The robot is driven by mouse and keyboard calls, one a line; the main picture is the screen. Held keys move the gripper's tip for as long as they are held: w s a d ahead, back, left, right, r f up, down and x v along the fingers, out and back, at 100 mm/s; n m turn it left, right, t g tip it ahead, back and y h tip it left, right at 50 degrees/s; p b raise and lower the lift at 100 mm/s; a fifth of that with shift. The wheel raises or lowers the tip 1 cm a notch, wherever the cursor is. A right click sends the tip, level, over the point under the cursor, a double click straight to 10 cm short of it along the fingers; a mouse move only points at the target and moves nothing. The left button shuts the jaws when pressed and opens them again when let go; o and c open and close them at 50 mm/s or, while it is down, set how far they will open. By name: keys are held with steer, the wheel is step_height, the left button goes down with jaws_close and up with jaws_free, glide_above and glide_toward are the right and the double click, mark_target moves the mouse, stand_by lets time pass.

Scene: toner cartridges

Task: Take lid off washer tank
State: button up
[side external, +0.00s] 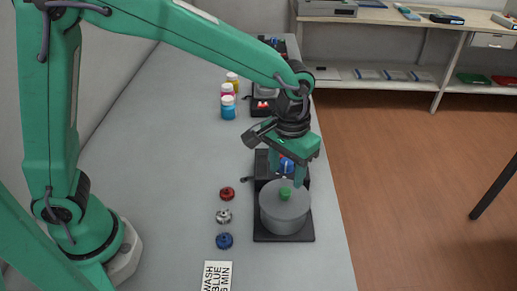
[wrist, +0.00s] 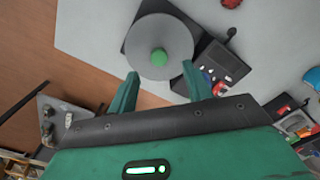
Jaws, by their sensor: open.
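The washer tank (side external: 283,222) is a grey round pot on a black base near the table's right edge. Its grey lid (side external: 272,200) with a green knob (side external: 285,194) is on top; in the wrist view the lid (wrist: 150,37) shows from above with the knob (wrist: 159,57) facing me. My green gripper (side external: 285,180) is above and behind the tank in the side view. In the wrist view its two fingers (wrist: 160,85) are apart and empty, with the knob beyond the gap between their tips, not touching.
Red, silver and blue caps (side external: 224,218) lie left of the tank, near a card reading WASH BLUE 5 MIN (side external: 216,276). Bottles (side external: 228,98) and dark devices stand farther back. A black unit (side external: 263,165) adjoins the tank's base. The table's middle is clear.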

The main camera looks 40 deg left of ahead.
mark_target(285, 191)
steer(key=shift+f, duration=0.25)
steer(key=shift+d+f, duration=0.1)
steer(key=shift+f, duration=2.4)
jaws_close()
